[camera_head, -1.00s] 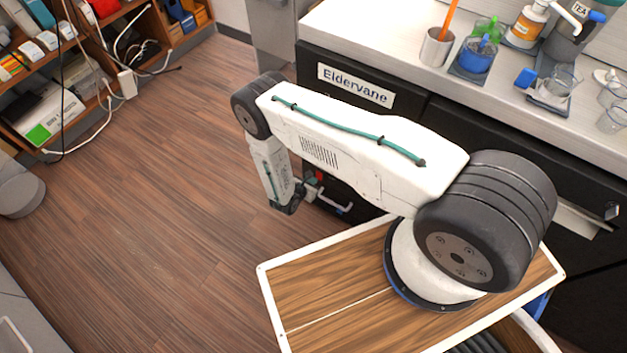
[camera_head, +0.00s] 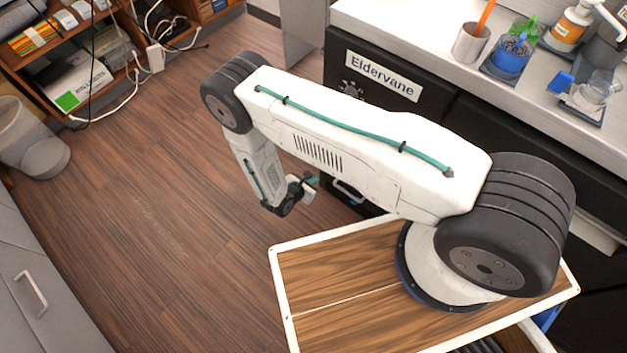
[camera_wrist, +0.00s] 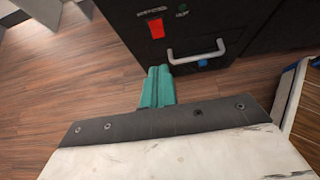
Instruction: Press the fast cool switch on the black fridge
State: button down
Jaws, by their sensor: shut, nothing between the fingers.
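The black fridge (camera_head: 437,112) stands under the counter in the head view, with an "Eldervane" label on its upper front. In the wrist view its dark front (camera_wrist: 115,20) shows a red switch (camera_wrist: 156,28) under small lettering too blurred to read.
The counter above (camera_head: 400,20) holds a cup with an orange stick (camera_head: 471,42), a blue container (camera_head: 510,55) and bottles. Open wood floor (camera_head: 150,220) lies left of my arm. A grey bin (camera_head: 35,140) and shelves stand at the far left.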

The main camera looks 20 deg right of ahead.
jog(key=shift+a+f, duration=0.15)
jog(key=shift+f, duration=0.6)
jog(key=d+r+x, duration=0.1)
jog(key=x, duration=1.2)
jog(key=shift+w, duration=0.4)
jog(key=shift+d+r, duration=0.1)
